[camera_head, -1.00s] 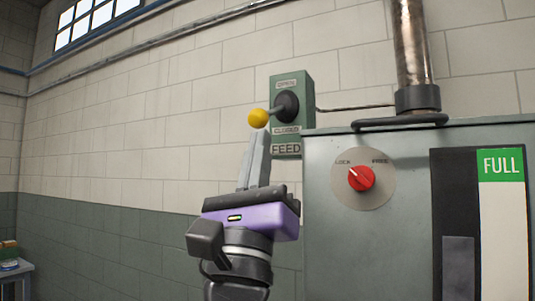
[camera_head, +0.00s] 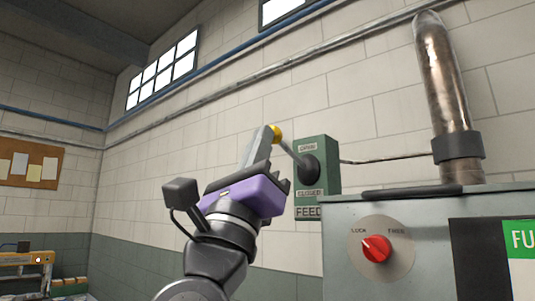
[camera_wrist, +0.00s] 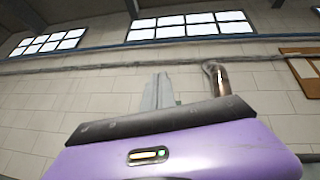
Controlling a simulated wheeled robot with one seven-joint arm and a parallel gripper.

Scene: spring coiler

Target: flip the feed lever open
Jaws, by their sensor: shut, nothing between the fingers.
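The CLOSED label is below the pivot. My gripper (camera_head: 264,132) is shut and empty, its fingers pointing up. Its fingertips are right beside the knob and cover its left part; I cannot tell whether they touch. In the wrist view my shut fingers (camera_wrist: 158,92) stand against the wall, and the knob cannot be made out.
A grey machine cabinet (camera_head: 345,225) with a red knob (camera_head: 376,248) on a LOCK/FREE dial stands to the right. A metal pipe (camera_head: 442,80) rises from its top. A thin cable runs from the feed box to the right.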

